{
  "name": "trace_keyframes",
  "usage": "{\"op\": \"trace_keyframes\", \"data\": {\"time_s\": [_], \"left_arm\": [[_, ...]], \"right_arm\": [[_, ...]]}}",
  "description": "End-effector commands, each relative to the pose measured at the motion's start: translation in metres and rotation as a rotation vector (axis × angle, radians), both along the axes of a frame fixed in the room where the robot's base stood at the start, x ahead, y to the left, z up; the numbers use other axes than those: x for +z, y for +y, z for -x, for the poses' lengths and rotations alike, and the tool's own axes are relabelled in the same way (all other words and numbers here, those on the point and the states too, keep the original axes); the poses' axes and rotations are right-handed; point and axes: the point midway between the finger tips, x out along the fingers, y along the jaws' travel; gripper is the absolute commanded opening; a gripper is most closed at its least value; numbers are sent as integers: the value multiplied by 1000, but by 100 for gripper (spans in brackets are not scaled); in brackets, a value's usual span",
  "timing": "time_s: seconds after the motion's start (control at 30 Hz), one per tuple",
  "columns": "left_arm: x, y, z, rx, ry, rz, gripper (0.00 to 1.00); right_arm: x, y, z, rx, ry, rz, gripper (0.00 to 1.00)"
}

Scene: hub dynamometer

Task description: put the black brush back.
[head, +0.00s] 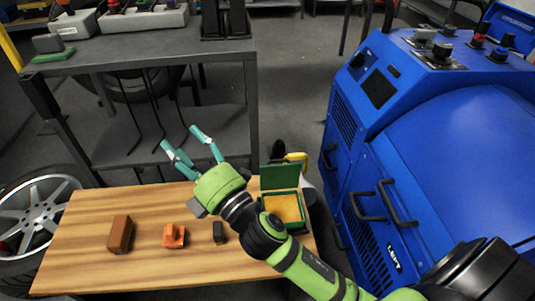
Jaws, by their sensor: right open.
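A small dark block (219,232), which may be the black brush, lies on the wooden table (85,215), left of the green box. It is too small to make out bristles. My right gripper (181,138) is open and empty, its teal fingers spread apart. It reaches over the table's back edge, up and left of the dark block and apart from it. An open green box (281,181) with a tan inside stands at the table's right end, partly behind my right arm. My left gripper is not in view.
A brown block (120,235) and an orange object (173,236) lie on the table. A blue machine (440,130) fills the right side. A wheel (38,215) is at left.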

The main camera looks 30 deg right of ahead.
Motion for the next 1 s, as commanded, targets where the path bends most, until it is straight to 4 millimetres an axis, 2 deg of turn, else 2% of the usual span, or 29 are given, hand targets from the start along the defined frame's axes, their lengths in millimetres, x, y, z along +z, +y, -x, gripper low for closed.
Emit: {"op": "trace_keyframes", "data": {"time_s": [0.03, 0.1, 0.17, 0.2, 0.27, 0.3, 0.43, 0.53, 0.6, 0.67, 0.77, 1.0], "left_arm": [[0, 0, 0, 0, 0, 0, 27], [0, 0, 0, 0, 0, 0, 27], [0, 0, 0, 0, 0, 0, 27], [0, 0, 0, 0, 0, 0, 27], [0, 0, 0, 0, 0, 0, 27], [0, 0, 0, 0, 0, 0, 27], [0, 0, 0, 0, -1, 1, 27], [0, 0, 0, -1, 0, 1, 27], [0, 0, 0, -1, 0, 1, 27], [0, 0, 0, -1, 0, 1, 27], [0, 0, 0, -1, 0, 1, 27], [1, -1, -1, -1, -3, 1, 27]], "right_arm": [[-28, -23, 1, -56, 150, -131, 58], [-69, -52, 8, -136, 352, -310, 58], [-107, -72, 22, -210, 522, -458, 58], [-133, -83, 35, -264, 635, -554, 58], [-170, -96, 61, -346, 801, -690, 58], [-192, -102, 80, -404, 905, -775, 58], [-246, -110, 148, -581, 1197, -989, 58], [-267, -109, 191, -689, 1353, -1089, 58], [-274, -108, 212, -740, 1423, -1130, 58], [-278, -107, 223, -770, 1461, -1150, 58], [-280, -107, 230, -791, 1486, -1164, 58], [-280, -107, 230, -789, 1486, -1162, 58]]}}
